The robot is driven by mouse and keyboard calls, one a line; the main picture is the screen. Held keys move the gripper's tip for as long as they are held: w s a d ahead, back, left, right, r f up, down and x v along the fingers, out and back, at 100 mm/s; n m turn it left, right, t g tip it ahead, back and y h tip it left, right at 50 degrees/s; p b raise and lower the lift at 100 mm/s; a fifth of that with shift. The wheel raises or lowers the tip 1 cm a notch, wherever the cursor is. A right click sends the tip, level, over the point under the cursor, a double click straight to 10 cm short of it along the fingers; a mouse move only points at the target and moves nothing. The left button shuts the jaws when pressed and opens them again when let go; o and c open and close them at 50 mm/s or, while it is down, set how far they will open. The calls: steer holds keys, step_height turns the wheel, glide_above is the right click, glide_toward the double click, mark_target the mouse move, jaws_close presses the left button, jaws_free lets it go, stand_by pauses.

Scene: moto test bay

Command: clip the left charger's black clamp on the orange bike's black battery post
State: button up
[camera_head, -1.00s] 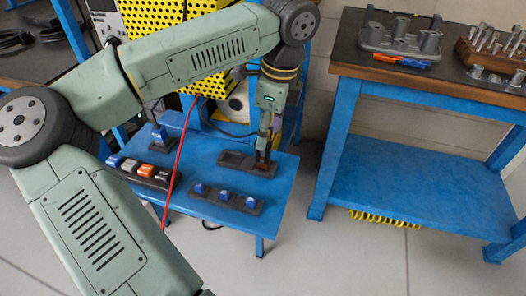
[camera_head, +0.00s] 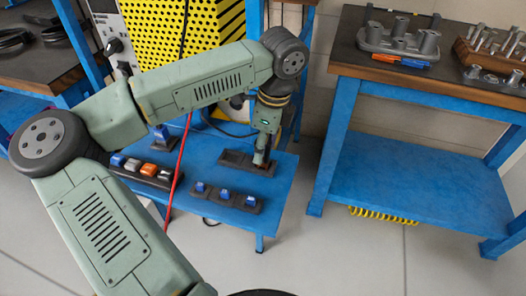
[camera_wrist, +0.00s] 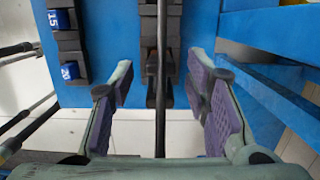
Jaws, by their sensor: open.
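My gripper (camera_wrist: 160,105) is open in the wrist view, with its purple-padded fingers apart. Between them, a dark clamp (camera_wrist: 151,92) lies in line with a black cable (camera_wrist: 160,135); neither pad is seen touching it. The clamp lies over a dark holder (camera_wrist: 170,12) on a blue low bench. In the head view my gripper (camera_head: 262,158) points down at this holder (camera_head: 236,157), and its fingers hide most of the clamp. I cannot tell which charger the clamp belongs to. The orange bike and its battery post are not in view.
A dark rack (camera_head: 225,197) with blue blocks and another rack (camera_head: 146,172) with coloured blocks stand on the bench (camera_head: 200,150). A red cable (camera_head: 178,160) hangs across it. A yellow perforated panel (camera_head: 160,30) stands behind. A blue-framed workbench (camera_head: 420,190) stands right, with bare floor between.

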steer(key=shift+c, duration=0.4)
jaws_close()
steer(key=shift+r, duration=0.15)
steer(key=shift+r+b, duration=0.4)
steer(key=shift+r, duration=0.2)
steer(key=shift+s+r+b, duration=0.2)
steer(key=shift+r+b, duration=0.35)
steer(key=shift+r, duration=0.45)
steer(key=s+r+b, duration=0.1)
steer(key=s+b, duration=0.2)
steer(key=s, duration=1.2)
steer(key=shift+s+a+r+b, duration=0.3)
steer(key=shift+s+a+b, duration=0.05)
steer(key=shift+a+b, duration=0.05)
